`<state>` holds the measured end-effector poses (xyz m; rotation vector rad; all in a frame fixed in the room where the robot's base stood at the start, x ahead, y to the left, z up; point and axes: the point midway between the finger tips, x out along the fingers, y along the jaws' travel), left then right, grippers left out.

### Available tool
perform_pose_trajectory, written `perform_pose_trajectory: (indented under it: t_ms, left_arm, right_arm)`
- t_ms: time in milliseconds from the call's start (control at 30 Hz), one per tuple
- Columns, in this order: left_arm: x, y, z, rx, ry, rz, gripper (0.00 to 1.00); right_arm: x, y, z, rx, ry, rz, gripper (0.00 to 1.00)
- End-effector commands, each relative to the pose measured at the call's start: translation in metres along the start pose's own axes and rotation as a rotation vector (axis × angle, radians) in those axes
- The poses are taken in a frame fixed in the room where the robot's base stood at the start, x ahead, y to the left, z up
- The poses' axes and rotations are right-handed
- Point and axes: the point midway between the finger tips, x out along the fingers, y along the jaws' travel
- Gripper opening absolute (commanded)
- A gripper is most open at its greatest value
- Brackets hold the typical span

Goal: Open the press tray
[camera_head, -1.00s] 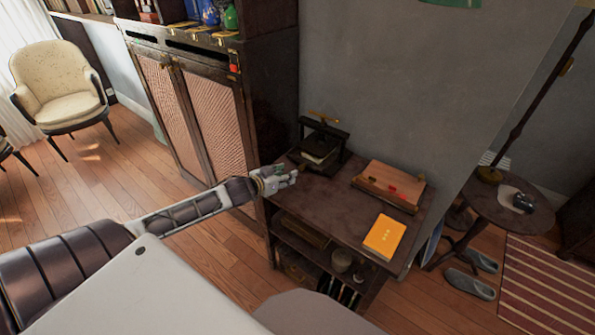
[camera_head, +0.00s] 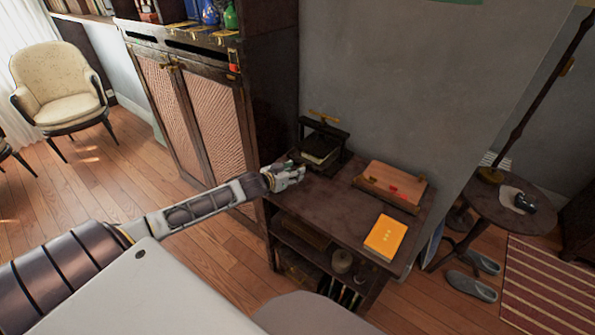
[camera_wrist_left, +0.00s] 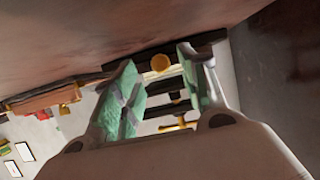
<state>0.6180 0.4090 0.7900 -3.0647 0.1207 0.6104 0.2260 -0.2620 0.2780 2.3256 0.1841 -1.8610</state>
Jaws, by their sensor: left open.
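The small dark press (camera_head: 321,142) stands at the back left of the dark side table, with a brass bar handle on top and pale sheets inside. In the left wrist view a round brass knob (camera_wrist_left: 160,63) shows on the press's dark lower bar, between my fingers in the picture. I cannot tell the gap to it, nor see the tray pulled out. My left gripper (camera_head: 297,170) is open and empty, just in front of the press over the table's left edge; its green-padded fingers fill the left wrist view (camera_wrist_left: 157,72). My right gripper is not in view.
On the side table (camera_head: 325,205), a wooden box (camera_head: 390,182) with red items lies to the right and a yellow book (camera_head: 385,237) at the front right. A tall cabinet (camera_head: 205,110) stands close on the left. The table's middle is clear.

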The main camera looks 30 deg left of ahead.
Motion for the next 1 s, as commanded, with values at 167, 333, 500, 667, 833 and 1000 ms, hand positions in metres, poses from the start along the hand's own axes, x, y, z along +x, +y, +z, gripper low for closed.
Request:
perform_pose_trajectory:
  t_ms: [167, 333, 500, 667, 833, 1000]
  left_arm:
    - [0.010, 0.000, 0.000, 0.000, 0.001, 0.000, 0.43]
    - [0.019, 0.000, 0.000, 0.000, 0.001, -0.001, 0.43]
    - [0.026, -0.001, 0.000, 0.000, 0.001, -0.001, 0.43]
    - [0.030, 0.000, -0.001, 0.001, 0.001, 0.000, 0.43]
    - [0.031, 0.000, -0.001, 0.001, 0.001, 0.000, 0.43]
    - [0.031, 0.000, 0.000, 0.001, 0.001, 0.000, 0.43]
  right_arm:
    - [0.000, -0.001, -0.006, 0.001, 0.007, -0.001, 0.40]
    - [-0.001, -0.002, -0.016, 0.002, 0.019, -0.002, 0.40]
    - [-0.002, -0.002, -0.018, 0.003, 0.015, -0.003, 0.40]
    - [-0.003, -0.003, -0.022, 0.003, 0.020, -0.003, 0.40]
    - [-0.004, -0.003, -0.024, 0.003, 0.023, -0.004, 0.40]
    - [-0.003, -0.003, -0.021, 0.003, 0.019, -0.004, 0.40]
